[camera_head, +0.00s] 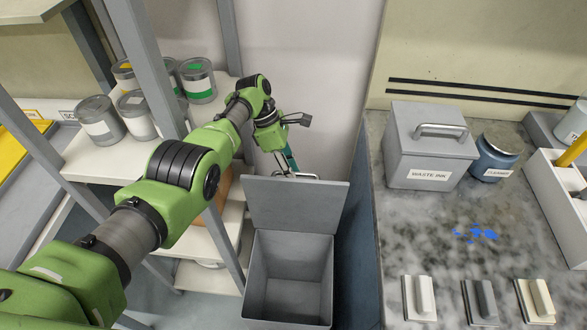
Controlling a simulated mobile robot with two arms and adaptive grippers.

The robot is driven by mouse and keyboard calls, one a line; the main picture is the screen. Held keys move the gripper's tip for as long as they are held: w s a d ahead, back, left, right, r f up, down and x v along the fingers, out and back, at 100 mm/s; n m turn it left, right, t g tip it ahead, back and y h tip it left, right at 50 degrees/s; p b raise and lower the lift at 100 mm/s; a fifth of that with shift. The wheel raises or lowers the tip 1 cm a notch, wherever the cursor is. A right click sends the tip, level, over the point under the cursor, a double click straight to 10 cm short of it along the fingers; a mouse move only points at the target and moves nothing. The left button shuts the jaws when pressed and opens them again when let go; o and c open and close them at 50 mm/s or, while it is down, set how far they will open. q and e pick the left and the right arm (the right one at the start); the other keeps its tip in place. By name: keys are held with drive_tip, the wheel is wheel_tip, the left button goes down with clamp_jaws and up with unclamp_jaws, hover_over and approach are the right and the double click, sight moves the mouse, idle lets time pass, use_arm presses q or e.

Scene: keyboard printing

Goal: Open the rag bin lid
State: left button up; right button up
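The rag bin (288,275) is a grey open-topped box low in the gap between the shelf rack and the counter. No label shows on it. Its inside looks empty. Its lid (297,208) stands raised, about upright, at the back of the opening. A metal handle (308,176) shows just behind the lid's top edge. My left arm reaches in from the left. My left gripper (289,160) is beside the handle at the lid's top edge, with its tips partly hidden behind the lid. I cannot tell whether it grips the handle. My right gripper is out of view.
A shelf rack with paint cans (197,82) stands left of the bin. The stained counter (440,255) on the right holds a grey waste ink box (430,150), a blue cleaner tub (494,160), three small blocks (485,300) and a white tray (555,195).

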use_arm(q)
drive_tip(key=shift+w+d+r, duration=0.1)
drive_tip(key=shift+r, duration=0.3)
wheel_tip(320, 180, up, 10)
drive_tip(key=shift+f, duration=0.15)
idle(0.3)
idle(0.4)
